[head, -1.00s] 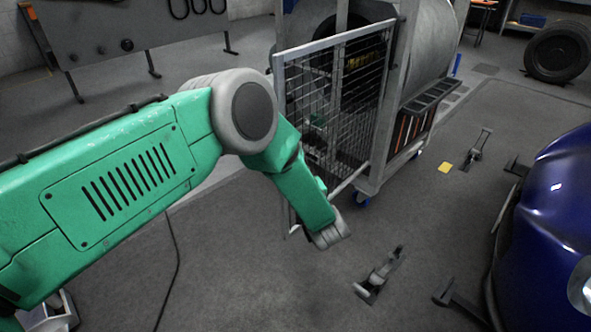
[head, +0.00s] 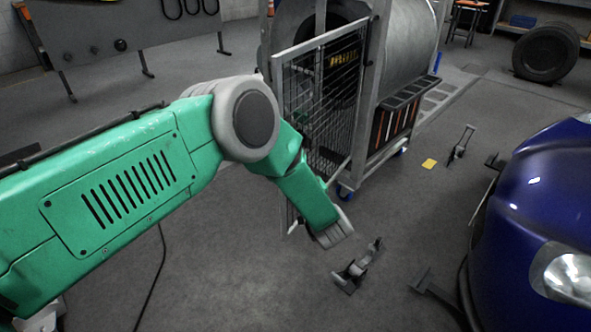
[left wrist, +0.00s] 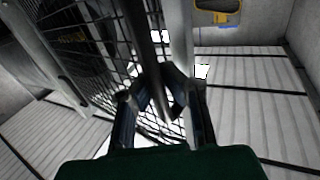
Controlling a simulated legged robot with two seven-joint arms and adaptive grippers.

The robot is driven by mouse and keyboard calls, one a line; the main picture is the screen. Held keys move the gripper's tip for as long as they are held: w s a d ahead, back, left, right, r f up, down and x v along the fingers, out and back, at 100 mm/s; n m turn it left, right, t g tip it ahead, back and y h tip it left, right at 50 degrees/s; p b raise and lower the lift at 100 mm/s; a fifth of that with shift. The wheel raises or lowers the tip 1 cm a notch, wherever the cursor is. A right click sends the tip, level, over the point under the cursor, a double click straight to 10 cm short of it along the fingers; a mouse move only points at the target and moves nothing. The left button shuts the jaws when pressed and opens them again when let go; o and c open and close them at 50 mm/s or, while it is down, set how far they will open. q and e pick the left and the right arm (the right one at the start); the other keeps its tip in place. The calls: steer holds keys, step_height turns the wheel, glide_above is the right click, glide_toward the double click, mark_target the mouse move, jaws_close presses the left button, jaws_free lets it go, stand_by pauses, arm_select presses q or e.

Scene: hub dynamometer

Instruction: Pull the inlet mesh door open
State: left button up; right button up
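The inlet mesh door (head: 318,105) is a grey-framed wire panel on the front of the wheeled metal frame (head: 372,100). It stands ajar, its left edge swung out towards me. My left arm crosses in front of its lower left part and hides my left gripper in the head view. In the left wrist view, the mesh (left wrist: 85,45) fills the upper left. There the fingers of my left gripper (left wrist: 160,88) are closed around a grey upright bar (left wrist: 146,40) at the door's edge. The exact contact is partly hidden. My right gripper is in neither view.
A large grey drum (head: 408,45) sits in the frame. A dark blue car (head: 535,210) stands at the right. Small metal stands (head: 357,265) lie on the floor beside my left wrist. A cable (head: 158,270) runs along the floor.

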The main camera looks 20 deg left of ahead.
arm_select(q)
steer(key=o, duration=0.6)
steer(key=shift+s+f, duration=0.15)
steer(key=shift+s, duration=0.2)
steer(key=shift+c, duration=0.2)
steer(key=shift+w, duration=0.1)
steer(key=shift+d, duration=0.1)
steer(key=shift+s+d, duration=0.25)
steer(key=v, duration=1.1)
steer(key=shift+s+d, duration=0.1)
